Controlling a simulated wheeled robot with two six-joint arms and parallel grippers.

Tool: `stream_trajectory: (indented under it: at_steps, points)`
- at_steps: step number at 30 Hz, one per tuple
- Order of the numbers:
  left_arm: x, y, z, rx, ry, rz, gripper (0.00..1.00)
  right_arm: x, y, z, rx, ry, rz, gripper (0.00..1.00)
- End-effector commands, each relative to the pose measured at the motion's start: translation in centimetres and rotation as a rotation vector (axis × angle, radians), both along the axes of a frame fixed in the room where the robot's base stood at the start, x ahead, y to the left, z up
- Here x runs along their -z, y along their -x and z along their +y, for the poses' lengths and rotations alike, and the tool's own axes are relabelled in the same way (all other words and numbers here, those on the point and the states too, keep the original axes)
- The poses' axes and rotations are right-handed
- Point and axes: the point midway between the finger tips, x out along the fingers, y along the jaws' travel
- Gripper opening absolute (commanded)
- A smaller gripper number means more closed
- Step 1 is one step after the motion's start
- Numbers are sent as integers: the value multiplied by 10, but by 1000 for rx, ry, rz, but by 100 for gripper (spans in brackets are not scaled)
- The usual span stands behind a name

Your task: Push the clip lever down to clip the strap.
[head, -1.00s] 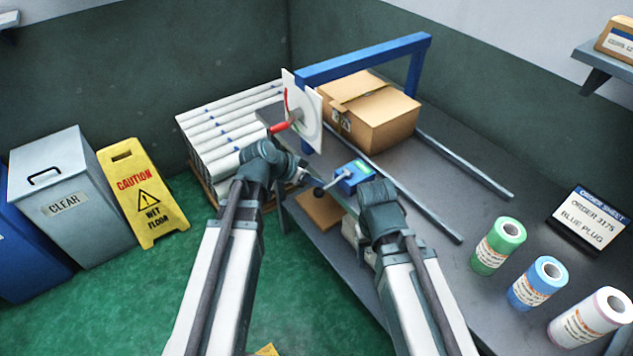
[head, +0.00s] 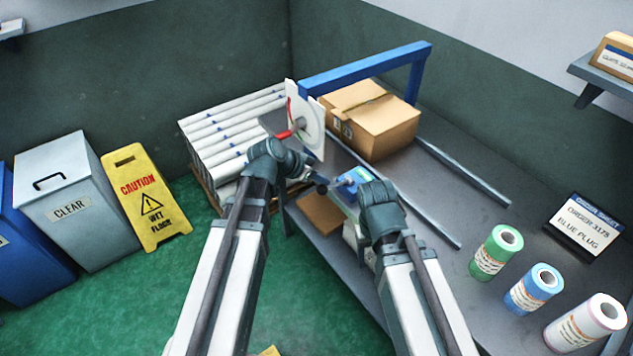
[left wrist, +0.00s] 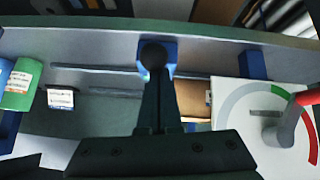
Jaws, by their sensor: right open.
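The blue clip housing (head: 351,177) sits at the front edge of the grey table, partly covered by my right wrist. Its lever ends in a black ball knob (head: 321,188) that sticks out to the left. In the left wrist view the knob (left wrist: 154,54) is straight ahead of my left fingertips, with the blue housing (left wrist: 170,48) behind it. My left gripper (left wrist: 158,88) has its fingers together, very close to the knob; I cannot tell whether they touch. My right gripper (head: 372,184) is beside the housing, its jaws mostly hidden by the wrist. I cannot make out the strap.
A white dial (head: 312,120) with a red handle (head: 291,132) stands left of a cardboard box (head: 372,125) under a blue frame (head: 365,66). Wrapped white rolls (head: 235,125) lie behind. Film rolls (head: 496,251) and an order sign stand at right. Metal rails cross the table.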

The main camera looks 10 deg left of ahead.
Motion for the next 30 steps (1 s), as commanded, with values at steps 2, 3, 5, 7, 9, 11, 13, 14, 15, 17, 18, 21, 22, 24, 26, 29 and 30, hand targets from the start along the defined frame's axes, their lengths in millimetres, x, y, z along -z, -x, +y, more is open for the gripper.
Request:
stream_trajectory:
  at_steps: [2, 3, 5, 7, 9, 11, 13, 14, 15, 17, 18, 21, 22, 24, 26, 29, 30]
  points:
    - [-21, 10, 9, -5, 1, -1, 0, -21, 0, 0, 0, 0, 0, 59]
    - [-27, 15, 16, -7, 2, -1, 0, -27, 0, 0, 0, 0, 0, 59]
    - [-35, 22, 23, -6, 1, -2, 0, -34, 0, 0, 0, 0, 0, 59]
    - [-43, 30, 32, -5, 2, -2, 0, -42, 0, 0, 0, 0, 0, 59]
    - [-50, 36, 39, -6, 2, -3, 0, -49, 0, 0, 0, 0, 0, 59]
    - [-55, 40, 44, -6, 3, -3, 0, -54, 0, 0, 0, 0, 0, 59]
    - [-59, 45, 50, -4, 3, -2, 0, -58, 0, 0, 0, 0, 0, 59]
    - [-60, 46, 51, -4, 3, -2, 0, -60, 0, 0, 0, 0, 0, 59]
    - [-62, 48, 53, -4, 3, -2, 0, -61, 0, 0, 0, 0, 0, 59]
    - [-63, 50, 56, -4, 3, -2, 0, -63, 0, 0, 0, 0, 0, 59]
    - [-64, 50, 57, -3, 2, -3, 0, -63, 0, 0, 0, 0, 0, 59]
    - [-64, 51, 58, -3, 3, -4, 0, -64, 0, 0, 0, 0, 0, 59]
    - [-64, 51, 59, -3, 3, -4, 0, -64, 0, 0, 0, 0, 0, 59]
    - [-64, 51, 59, -3, 2, -4, 0, -63, 0, 0, 0, 0, 0, 59]
    - [-64, 51, 58, -3, 2, -4, 0, -63, 0, 0, 0, 0, 0, 59]
    - [-64, 51, 58, -3, 2, -4, 0, -63, 0, 0, 0, 0, 0, 59]
    - [-64, 51, 58, -3, 2, -4, 0, -63, 0, 0, 0, 0, 0, 59]
